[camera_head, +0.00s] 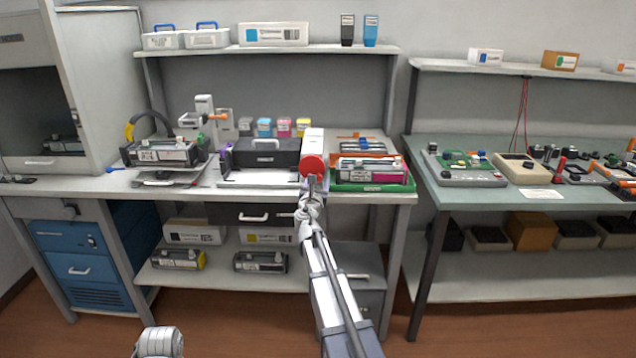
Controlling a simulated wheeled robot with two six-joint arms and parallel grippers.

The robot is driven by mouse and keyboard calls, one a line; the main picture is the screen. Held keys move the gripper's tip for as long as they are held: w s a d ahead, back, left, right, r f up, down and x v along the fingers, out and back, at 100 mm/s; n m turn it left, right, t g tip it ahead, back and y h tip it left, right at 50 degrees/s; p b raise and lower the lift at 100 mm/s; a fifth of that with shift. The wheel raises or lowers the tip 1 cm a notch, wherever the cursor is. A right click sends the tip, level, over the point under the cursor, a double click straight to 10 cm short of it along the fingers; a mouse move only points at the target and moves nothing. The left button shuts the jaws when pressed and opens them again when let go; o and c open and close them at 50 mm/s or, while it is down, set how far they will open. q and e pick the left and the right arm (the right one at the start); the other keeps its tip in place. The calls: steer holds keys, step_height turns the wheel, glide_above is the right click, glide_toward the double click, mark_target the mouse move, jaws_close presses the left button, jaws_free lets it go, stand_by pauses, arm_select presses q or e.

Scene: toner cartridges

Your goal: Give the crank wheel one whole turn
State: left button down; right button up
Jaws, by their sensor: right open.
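A red round wheel (313,166), which looks like the crank wheel, faces me on the front of a white upright housing (314,139) on the workbench. My right gripper (311,183) is open at the lower edge of the wheel, with its arm reaching up from the bottom of the view. The fingers are small and partly overlap the wheel, so I cannot tell if they touch it. Any handle on the wheel is not clear. A grey rounded part at the bottom left looks like my left arm; its gripper is not seen.
A black printer-like box (264,152) stands just left of the wheel. A green tray (372,187) with a toner cartridge lies just right. A cartridge (162,152) sits on a stand farther left. The bench's front edge (250,194) runs below the wheel.

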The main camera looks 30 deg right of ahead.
jaws_close()
stand_by(0.5)
